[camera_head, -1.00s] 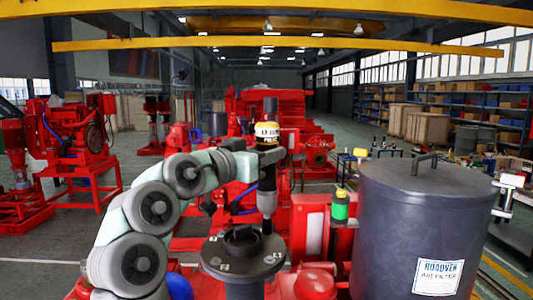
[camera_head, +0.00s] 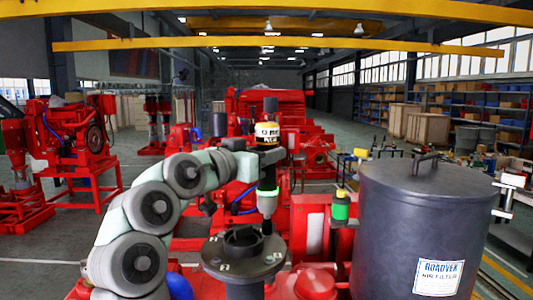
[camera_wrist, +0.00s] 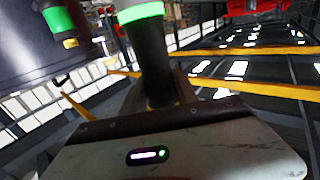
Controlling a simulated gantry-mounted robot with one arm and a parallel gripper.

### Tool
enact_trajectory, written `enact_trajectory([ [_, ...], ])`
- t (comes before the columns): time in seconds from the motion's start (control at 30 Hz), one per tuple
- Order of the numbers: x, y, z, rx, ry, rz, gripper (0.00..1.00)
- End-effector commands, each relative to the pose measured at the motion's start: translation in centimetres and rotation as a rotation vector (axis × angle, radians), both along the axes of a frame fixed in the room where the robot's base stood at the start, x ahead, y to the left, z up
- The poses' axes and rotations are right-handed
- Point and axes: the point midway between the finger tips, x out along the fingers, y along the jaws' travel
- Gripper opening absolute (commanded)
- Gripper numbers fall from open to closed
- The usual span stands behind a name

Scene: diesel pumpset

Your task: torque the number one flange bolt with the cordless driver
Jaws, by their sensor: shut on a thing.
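My gripper (camera_head: 271,156) is shut on the cordless driver (camera_head: 267,178), which stands upright with a yellow labelled band on top and a dark body. A green ring shows low on the driver, and also in the wrist view (camera_wrist: 150,62). The dark round flange (camera_head: 240,262) lies below, with small pale number marks around its raised centre hub. The driver's narrow tip comes down at the flange's far right rim. The bolt under it is too small to make out, and I cannot tell whether the tip touches it.
A large dark air filter drum (camera_head: 408,225) stands close on the right. A green-banded black cylinder (camera_head: 340,207) with a yellow top stands between it and the driver. Red pump parts (camera_head: 309,232) surround the flange. Yellow beams (camera_head: 290,44) cross overhead.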

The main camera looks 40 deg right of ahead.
Motion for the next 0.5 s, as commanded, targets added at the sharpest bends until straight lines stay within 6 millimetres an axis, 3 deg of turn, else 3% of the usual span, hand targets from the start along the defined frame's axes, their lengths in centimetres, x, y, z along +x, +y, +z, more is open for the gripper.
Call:
enact_trajectory([
  [0.5, 0.0, 0.0, 3.4, -0.002, -0.001, 0.0, 0.0],
])
